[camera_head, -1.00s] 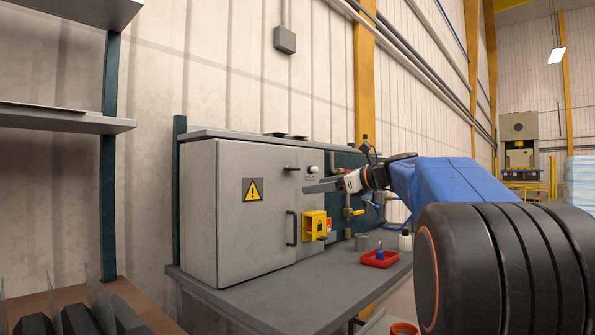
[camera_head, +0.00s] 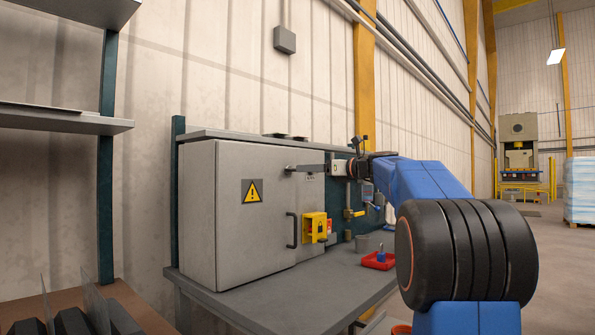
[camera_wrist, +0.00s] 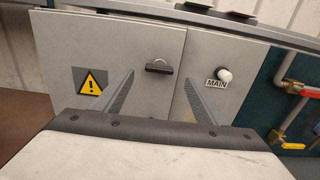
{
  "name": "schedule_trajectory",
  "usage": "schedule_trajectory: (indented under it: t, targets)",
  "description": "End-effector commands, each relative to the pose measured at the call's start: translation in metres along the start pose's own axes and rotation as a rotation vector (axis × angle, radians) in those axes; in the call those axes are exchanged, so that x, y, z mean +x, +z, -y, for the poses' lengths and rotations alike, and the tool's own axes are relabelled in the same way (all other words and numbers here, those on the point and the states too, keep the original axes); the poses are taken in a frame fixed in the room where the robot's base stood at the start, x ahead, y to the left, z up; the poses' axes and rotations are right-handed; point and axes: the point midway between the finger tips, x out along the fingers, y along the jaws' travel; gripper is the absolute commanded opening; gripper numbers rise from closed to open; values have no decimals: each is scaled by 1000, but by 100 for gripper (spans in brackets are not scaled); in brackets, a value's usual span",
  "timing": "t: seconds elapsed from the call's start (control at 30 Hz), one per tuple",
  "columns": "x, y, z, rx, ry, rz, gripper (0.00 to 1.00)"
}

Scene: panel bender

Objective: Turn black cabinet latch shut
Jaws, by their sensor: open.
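The grey cabinet (camera_head: 240,240) stands on the bench with its door closed against the frame. Its black latch (camera_wrist: 159,66) is near the door's upper right edge, and its bar lies about level in the wrist view. In the head view the latch (camera_head: 290,169) is at the tip of my gripper. My gripper (camera_wrist: 160,90) is open and empty. Its two fingers point at the door, one to each side of the latch in the wrist view. I cannot tell whether they touch it.
A yellow lock box (camera_head: 314,227) and a black door handle (camera_head: 291,229) sit below the latch. A white MAIN knob (camera_wrist: 224,75) is to its right. A red tray (camera_head: 379,260) is on the bench. Pipes with valves (camera_wrist: 290,110) are farther right.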

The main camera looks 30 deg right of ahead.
Motion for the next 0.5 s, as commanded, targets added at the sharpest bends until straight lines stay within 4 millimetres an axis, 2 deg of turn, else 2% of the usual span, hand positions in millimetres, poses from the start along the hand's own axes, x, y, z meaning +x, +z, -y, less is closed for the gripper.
schedule_trajectory:
  t: [0.1,0.3,0.5]
  targets:
    - [23,-1,-1,1,3,-1,66]
    - [53,-1,0,0,2,-1,66]
    - [70,0,0,0,1,0,66]
